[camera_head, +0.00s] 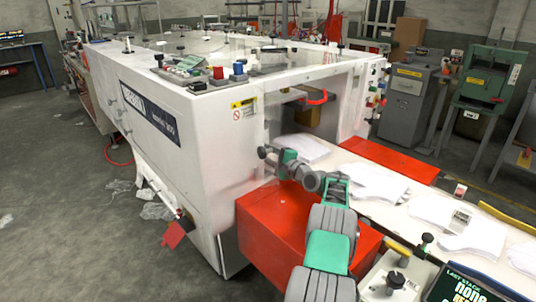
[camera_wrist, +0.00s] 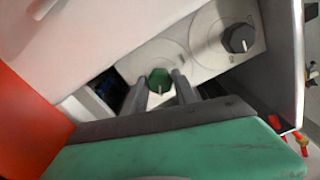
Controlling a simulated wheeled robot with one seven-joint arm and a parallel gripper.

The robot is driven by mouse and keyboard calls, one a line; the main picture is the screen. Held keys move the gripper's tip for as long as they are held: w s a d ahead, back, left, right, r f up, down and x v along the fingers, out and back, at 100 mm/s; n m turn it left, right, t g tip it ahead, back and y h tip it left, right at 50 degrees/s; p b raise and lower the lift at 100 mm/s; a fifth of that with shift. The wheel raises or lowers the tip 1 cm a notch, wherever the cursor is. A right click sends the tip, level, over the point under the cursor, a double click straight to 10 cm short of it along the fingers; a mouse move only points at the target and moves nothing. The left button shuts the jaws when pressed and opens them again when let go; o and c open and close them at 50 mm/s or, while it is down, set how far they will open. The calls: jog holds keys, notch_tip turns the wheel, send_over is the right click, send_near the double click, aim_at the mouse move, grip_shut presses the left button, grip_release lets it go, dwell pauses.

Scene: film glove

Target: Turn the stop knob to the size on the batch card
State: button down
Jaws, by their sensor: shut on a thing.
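A green knob (camera_wrist: 160,80) sits on a pale plate with a faint round dial in the wrist view. My gripper (camera_wrist: 165,88) has its two dark fingers on either side of this knob and is shut on it. Any size marks around it are too blurred to read. In the head view my gripper (camera_head: 265,153) is at the end face of the large white machine (camera_head: 190,130), and the knob is hidden there. A black knob with a white pointer line (camera_wrist: 238,38) is to the upper right on the same plate. I cannot make out a batch card.
A red block (camera_head: 285,225) stands below my arm. A pale table (camera_head: 385,205) with stacks of white sheets (camera_head: 372,183) runs to the right. Grey floor is open at left.

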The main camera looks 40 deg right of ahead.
jog(key=shift+f, duration=0.1)
jog(key=c, duration=1)
grip_release()
jog(key=s, duration=0.8)
jog(key=shift+d, duration=0.15)
jog(key=shift+w, duration=0.1)
